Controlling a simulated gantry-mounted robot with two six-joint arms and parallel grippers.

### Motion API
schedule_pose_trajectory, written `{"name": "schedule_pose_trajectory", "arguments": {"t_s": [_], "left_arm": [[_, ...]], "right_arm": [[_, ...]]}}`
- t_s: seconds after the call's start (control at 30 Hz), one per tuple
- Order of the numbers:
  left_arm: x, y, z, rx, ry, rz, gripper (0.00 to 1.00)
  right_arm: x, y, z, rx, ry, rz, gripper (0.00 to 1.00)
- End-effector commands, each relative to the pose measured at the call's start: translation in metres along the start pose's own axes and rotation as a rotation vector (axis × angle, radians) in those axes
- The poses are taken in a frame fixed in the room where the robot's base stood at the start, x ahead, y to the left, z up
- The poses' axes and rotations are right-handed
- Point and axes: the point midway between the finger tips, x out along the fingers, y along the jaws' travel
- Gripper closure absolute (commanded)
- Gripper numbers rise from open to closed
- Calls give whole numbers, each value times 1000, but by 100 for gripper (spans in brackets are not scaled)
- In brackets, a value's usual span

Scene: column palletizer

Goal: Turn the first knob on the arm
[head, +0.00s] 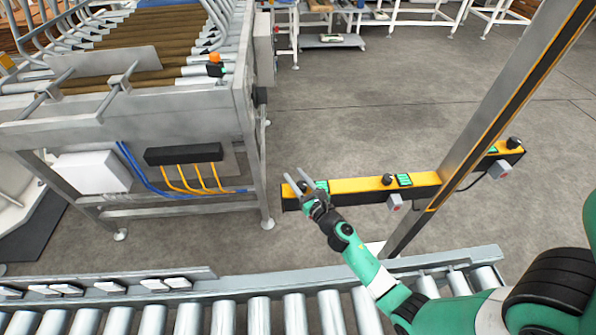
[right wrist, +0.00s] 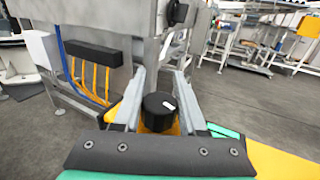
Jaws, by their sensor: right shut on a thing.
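The arm is a yellow-topped bar (head: 350,185) with a dark front, carrying several black knobs and green panels. My right gripper (head: 295,179) is at its left end in the head view. In the right wrist view, the first knob (right wrist: 158,112), black with a white mark on top, sits between the two fingers of my right gripper (right wrist: 160,78), which is shut on it. A second knob (head: 387,180) stands further right, beside a green panel (head: 404,180). A third knob (head: 514,142) is past the post. My left gripper is not in view.
A grey post (head: 480,130) with a yellow stripe rises across the bar. A roller conveyor (head: 230,312) runs along the front. A conveyor frame (head: 170,125) with cables stands left of the bar. Grey floor (head: 370,110) behind the bar is clear.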

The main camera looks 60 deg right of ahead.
Motion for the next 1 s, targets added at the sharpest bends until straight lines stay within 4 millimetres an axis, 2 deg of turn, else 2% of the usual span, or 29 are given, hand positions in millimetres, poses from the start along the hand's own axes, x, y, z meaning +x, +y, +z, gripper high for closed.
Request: {"name": "schedule_pose_trajectory", "arguments": {"t_s": [0.3, 0.33, 0.5, 0.83, 1.0], "left_arm": [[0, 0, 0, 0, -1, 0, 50], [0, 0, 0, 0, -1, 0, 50], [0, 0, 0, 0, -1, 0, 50], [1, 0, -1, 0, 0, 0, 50], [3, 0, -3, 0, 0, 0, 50]], "right_arm": [[0, 0, -1, 1, 0, 11, 100], [0, 0, -1, 1, 0, 11, 57], [0, 1, -1, 1, -1, 11, 29], [-4, 1, 0, 0, -1, 11, 29], [-30, 0, 0, 1, 1, 11, 29]]}}
